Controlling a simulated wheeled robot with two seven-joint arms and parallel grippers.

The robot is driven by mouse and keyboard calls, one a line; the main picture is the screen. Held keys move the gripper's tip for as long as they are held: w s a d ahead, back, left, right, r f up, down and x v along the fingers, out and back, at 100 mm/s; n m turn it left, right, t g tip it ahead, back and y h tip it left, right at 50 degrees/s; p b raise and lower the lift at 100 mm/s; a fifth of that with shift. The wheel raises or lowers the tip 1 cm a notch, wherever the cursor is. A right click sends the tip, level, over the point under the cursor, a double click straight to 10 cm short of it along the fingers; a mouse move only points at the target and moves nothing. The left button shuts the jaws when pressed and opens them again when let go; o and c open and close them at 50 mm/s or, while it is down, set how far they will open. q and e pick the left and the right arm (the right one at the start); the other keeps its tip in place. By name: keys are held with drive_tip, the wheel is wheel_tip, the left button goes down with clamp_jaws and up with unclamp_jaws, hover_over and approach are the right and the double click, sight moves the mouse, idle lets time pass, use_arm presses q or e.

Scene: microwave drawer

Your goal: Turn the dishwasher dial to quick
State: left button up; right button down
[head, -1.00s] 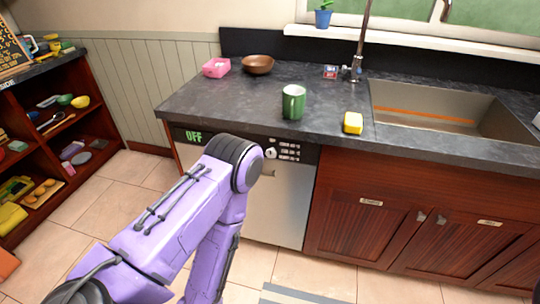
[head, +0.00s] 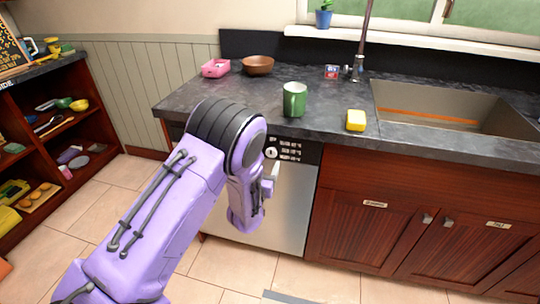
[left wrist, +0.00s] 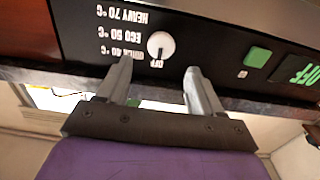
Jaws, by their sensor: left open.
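The dishwasher (head: 275,215) has a pale front and a black control panel under the counter. Its white round dial (head: 271,153) also shows in the left wrist view (left wrist: 160,43), upside down, with its mark towards OFF. The labels QUICK 40, ECO 50 and HEAVY 70 (left wrist: 122,32) stand beside it. My left gripper (left wrist: 158,72) is open and empty, its two fingers apart and pointing at the panel. The dial appears just beyond the gap between the fingertips; I cannot tell contact. In the head view the hand is just below the dial, mostly hidden by my arm. My right gripper is not in view.
A green button (left wrist: 258,57) and a lit OFF display (left wrist: 300,70) are on the panel. The floor before the dishwasher is clear.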

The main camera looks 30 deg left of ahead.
sight(271, 153)
use_arm(q)
drive_tip(key=x, duration=0.6)
drive_tip(key=shift+w+a+f, duration=0.1)
drive_tip(key=shift+w+f, duration=0.05)
drive_tip(key=shift+w, duration=0.2)
drive_tip(key=c, duration=1)
drive_tip(key=shift+m, duration=0.3)
drive_tip(key=m+b, duration=0.1)
drive_tip(key=m, duration=0.2)
drive_tip(key=shift+f, duration=0.1)
drive_tip(key=m+b, duration=0.1)
drive_tip(key=m, duration=0.4)
drive_tip(key=shift+b, duration=0.4)
